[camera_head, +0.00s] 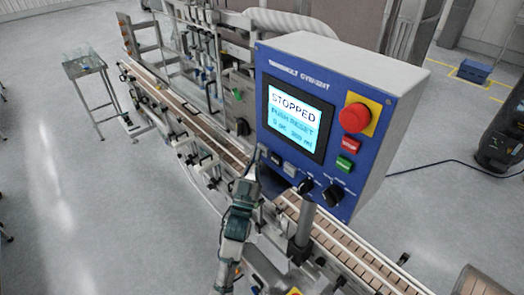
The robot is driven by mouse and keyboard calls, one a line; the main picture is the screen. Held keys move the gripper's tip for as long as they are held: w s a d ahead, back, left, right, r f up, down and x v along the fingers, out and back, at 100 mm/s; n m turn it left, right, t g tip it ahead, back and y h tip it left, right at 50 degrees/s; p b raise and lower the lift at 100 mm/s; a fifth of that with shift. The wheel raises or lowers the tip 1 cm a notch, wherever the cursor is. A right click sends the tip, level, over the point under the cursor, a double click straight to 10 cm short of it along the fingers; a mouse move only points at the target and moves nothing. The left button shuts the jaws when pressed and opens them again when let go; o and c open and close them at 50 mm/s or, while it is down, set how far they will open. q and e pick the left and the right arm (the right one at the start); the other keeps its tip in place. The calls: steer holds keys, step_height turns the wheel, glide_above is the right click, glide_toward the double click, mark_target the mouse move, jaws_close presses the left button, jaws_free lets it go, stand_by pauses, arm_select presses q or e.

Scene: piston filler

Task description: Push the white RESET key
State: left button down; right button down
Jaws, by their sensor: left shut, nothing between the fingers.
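The blue control panel (322,125) faces me on a pale box. Its screen (297,118) reads STOPPED, PUSH RESET. Below the screen's left part is a small pale key (290,169), which looks like the white RESET key; its lettering is too small to read. A darker key (275,159) sits to its left. My left gripper (256,162) is shut and empty, pointing up at the panel's lower left edge, left of these keys. I cannot tell whether its tip touches the panel. My right gripper is not in view.
A red mushroom button (355,117) on yellow, a red STOP key (350,145), a green key (344,163) and black knobs (333,194) are on the panel's right side. A slatted conveyor (335,238) runs beneath. A small metal table (84,66) stands far left.

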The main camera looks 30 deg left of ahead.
arm_select(q)
steer(key=shift+w+d, duration=0.1)
steer(key=shift+w, duration=0.1)
stand_by(1.0)
steer(key=shift+s+f, duration=0.1)
steer(key=shift+f, duration=0.05)
steer(key=shift+s+f, duration=0.15)
steer(key=shift+s, duration=0.1)
steer(key=shift+s, duration=0.1)
steer(key=s, duration=0.1)
steer(key=s+a+p, duration=0.1)
steer(key=s, duration=0.1)
steer(key=s+a, duration=0.1)
steer(key=shift+s+a, duration=0.15)
steer(key=shift+s, duration=0.15)
stand_by(1.0)
